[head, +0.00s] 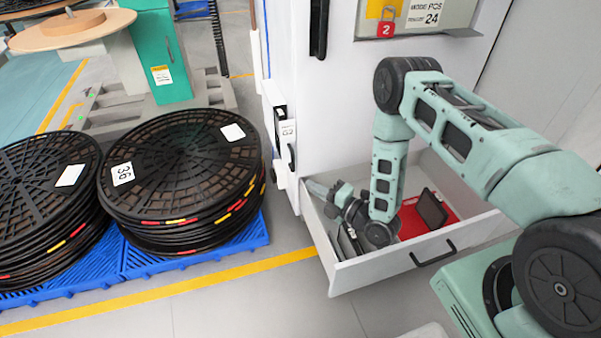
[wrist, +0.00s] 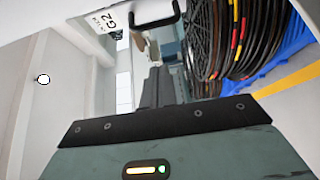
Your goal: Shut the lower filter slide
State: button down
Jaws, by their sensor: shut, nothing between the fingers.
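A white slide front labelled G2 (head: 288,131) stands out from the left side of the white cabinet, low down, with a small black handle (head: 291,157). It appears to be the lower filter slide, and it looks partly out. The wrist view shows its G2 label (wrist: 111,18) and its black handle (wrist: 154,14) at the top. My gripper (head: 316,188) is low over the open drawer's left side, below and right of the slide, pointing left. Its dark fingers (wrist: 154,82) are shut and empty, apart from the handle.
A white drawer (head: 372,270) stands open below the cabinet, with a red mat (head: 447,214) and dark items inside; my forearm reaches down into its area. Stacked black reels (head: 180,165) stand on blue pallets to the left. Grey floor with a yellow line lies between.

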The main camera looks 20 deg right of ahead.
aim_at(286, 155)
jog(key=w+a+b, duration=0.1)
jog(key=w+a, duration=0.1)
jog(key=w, duration=0.5)
jog(key=shift+w+b, duration=0.35)
jog(key=shift+w, duration=0.05)
jog(key=shift+d, duration=0.1)
jog(key=w+b, duration=0.1)
jog(key=w, duration=0.3)
jog(key=shift+w+b, duration=0.3)
jog(key=shift+w, duration=0.05)
jog(key=shift+s, duration=0.1)
